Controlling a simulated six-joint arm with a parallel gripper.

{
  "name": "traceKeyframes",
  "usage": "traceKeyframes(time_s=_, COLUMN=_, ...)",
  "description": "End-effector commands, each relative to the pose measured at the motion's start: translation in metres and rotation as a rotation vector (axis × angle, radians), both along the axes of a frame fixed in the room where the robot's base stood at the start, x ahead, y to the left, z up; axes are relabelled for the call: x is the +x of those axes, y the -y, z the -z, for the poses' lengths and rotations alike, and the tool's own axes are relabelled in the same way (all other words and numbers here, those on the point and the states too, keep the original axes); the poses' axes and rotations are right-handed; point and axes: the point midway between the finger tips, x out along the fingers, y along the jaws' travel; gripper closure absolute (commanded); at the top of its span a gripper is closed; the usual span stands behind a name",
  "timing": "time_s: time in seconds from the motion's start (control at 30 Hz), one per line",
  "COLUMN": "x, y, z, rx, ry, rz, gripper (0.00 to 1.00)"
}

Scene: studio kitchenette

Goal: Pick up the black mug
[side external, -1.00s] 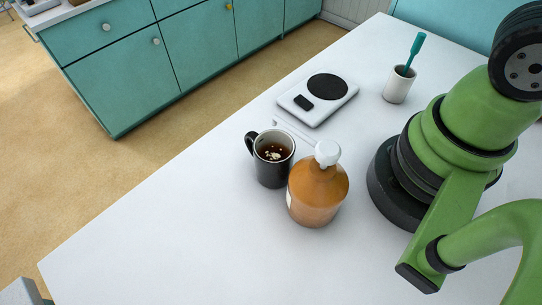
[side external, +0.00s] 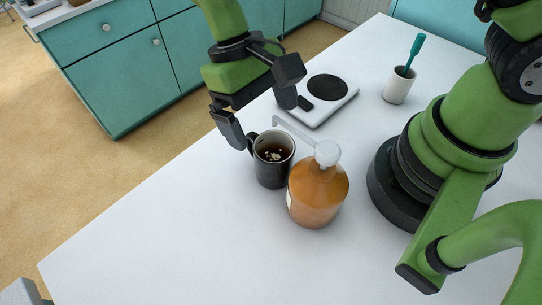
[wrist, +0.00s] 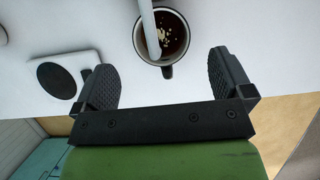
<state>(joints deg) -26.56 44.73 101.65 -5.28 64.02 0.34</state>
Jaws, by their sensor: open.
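The black mug (side external: 273,172) stands upright on the white counter, with dark liquid and pale bits inside. Its handle is on its far left side. My gripper (side external: 263,121) is open and empty, just behind the mug on the handle side. In the wrist view the mug (wrist: 176,62) lies ahead of my gripper (wrist: 165,72), its handle pointing back between the two spread fingers. The white pump spout (wrist: 148,28) crosses over part of the mug's opening in that view.
An amber pump bottle (side external: 318,197) stands close beside the mug, its spout reaching toward the back. A white scale (side external: 345,97) with a black disc lies behind, partly hidden by my gripper. A white cup (side external: 398,88) holds a teal utensil. The front left counter is clear.

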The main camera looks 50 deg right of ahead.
Motion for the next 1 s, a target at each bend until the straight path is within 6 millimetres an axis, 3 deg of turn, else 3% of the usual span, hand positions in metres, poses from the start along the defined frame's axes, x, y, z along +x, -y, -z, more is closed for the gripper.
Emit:
traceKeyframes(time_s=0.53, x=-0.019, y=-0.002, z=0.064, rx=-0.002, ry=-0.002, rz=0.000, gripper=0.02)
traceKeyframes(time_s=0.83, x=-0.020, y=-0.002, z=0.070, rx=-0.001, ry=0.003, rz=0.002, gripper=0.02)
traceKeyframes(time_s=1.0, x=-0.020, y=-0.002, z=0.070, rx=0.000, ry=0.003, rz=0.001, gripper=0.39)
